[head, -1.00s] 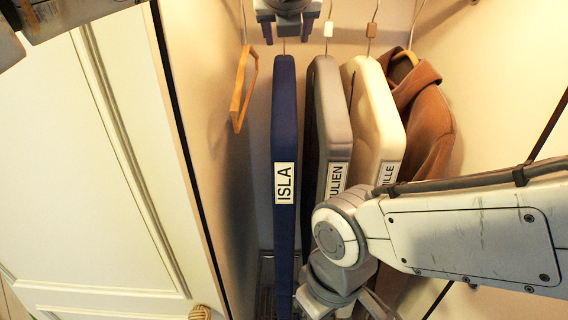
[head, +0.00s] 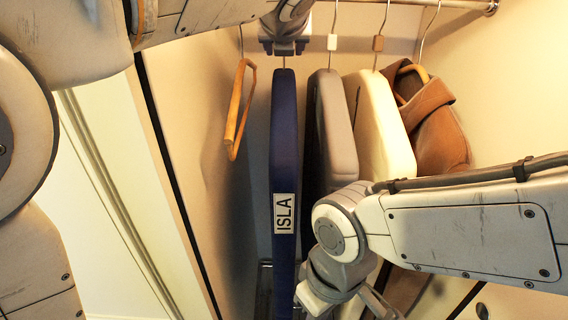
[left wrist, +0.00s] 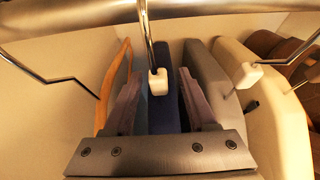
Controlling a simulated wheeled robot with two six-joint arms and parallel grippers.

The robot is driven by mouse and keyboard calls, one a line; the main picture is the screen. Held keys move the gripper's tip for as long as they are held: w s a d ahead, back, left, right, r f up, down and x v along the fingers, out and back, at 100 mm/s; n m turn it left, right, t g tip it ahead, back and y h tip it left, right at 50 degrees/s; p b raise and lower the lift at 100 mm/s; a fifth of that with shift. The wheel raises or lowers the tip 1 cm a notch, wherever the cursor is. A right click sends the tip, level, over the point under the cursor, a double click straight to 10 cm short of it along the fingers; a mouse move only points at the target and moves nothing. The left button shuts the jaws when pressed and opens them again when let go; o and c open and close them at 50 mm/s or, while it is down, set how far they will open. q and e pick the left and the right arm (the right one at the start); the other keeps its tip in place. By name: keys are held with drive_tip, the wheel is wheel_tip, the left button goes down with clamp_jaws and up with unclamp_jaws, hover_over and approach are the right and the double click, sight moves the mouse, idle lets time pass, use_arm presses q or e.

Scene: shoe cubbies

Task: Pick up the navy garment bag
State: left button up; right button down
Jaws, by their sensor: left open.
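The navy garment bag (head: 285,140) hangs upright, narrow edge towards me, with a white "ISLA" label (head: 284,213) on that edge. My left gripper (head: 284,47) is open just above the bag's top, at its hanger hook. In the left wrist view, the hook's white tag (left wrist: 158,82) shows between the two open fingers (left wrist: 160,105), with the navy bag (left wrist: 173,90) below and behind. The fingers do not visibly clamp anything. My right gripper (head: 342,303) is low in front of the bags, partly cut off by the bottom edge; its jaws are unclear.
A grey bag (head: 335,130), a cream bag (head: 381,125) and a brown hooded coat (head: 438,125) hang close on the right. An empty wooden hanger (head: 236,105) hangs on the left, with a gap beside the navy bag. A metal rail (head: 460,6) runs above.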

use_arm(q)
drive_tip(key=shift+x, duration=1.4)
clamp_jaws()
drive_tip(key=shift+r, duration=0.25)
